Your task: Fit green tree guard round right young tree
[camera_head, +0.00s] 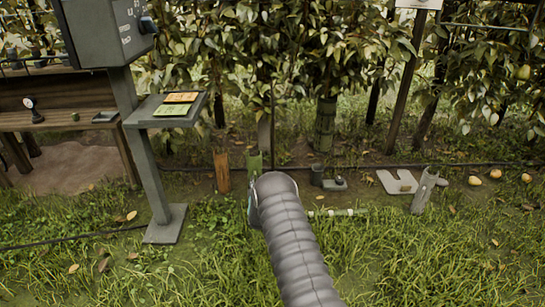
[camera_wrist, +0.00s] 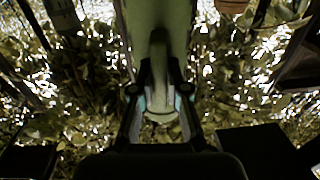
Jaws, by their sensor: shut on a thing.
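The green tree guard (camera_head: 254,165) stands upright in the head view, just beyond the end of my arm. In the wrist view the pale green guard (camera_wrist: 125,22) runs up from between the fingers. My gripper (camera_wrist: 160,100) is shut on it, around a narrow pale part with a rounded end. I cannot tell for sure which stem is the right young tree.
A brown guard-like tube (camera_head: 222,171) stands close left of the green one. A grey post with a sloped panel (camera_head: 167,109) is further left. A dark cup (camera_head: 317,175), a pale board (camera_head: 396,181) and a grey tube (camera_head: 424,190) are right. The front grass is mostly clear.

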